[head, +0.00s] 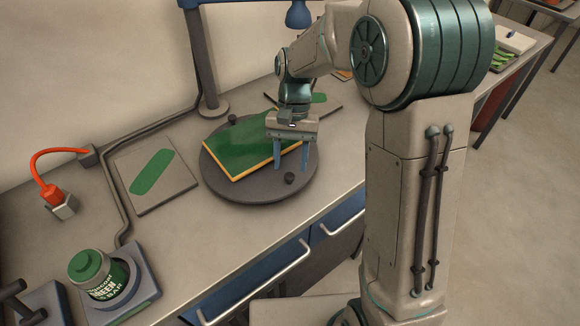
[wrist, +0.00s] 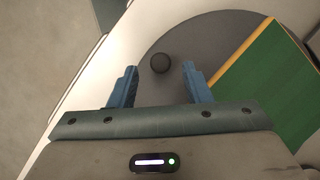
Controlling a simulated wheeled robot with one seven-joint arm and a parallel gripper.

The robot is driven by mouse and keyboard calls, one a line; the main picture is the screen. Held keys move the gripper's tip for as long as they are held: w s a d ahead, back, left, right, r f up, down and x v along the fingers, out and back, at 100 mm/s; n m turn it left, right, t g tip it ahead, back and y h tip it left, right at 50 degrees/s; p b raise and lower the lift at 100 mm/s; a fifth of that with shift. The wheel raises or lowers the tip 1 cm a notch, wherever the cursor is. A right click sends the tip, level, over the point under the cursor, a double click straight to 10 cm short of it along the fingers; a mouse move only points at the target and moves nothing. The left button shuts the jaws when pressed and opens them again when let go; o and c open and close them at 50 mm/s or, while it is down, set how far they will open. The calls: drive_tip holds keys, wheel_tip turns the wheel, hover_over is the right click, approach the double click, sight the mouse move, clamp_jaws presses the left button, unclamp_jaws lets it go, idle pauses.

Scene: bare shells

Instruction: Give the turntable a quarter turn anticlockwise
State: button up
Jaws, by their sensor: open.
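The turntable (head: 222,188) is a dark grey round disc on the bench, and it also shows in the wrist view (wrist: 190,30). A green board with a yellow-orange edge (head: 240,150) lies on it. One dark round knob (head: 290,179) stands near the front rim, and another knob (head: 233,119) near the back rim. My gripper (head: 291,167) is open over the front right part of the disc. In the wrist view its blue fingers (wrist: 161,72) point towards the front knob (wrist: 160,63), which appears between and slightly beyond the tips. I cannot tell the height gap.
A grey panel with a green patch (head: 153,180) lies left of the turntable. A lamp post (head: 205,70) stands behind it. A green-lidded jar (head: 98,272) and an orange cable plug (head: 56,194) are farther left. The bench front has drawer handles (head: 262,280).

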drive_tip(key=shift+x, duration=1.3)
clamp_jaws()
drive_tip(key=shift+w+d, duration=0.15)
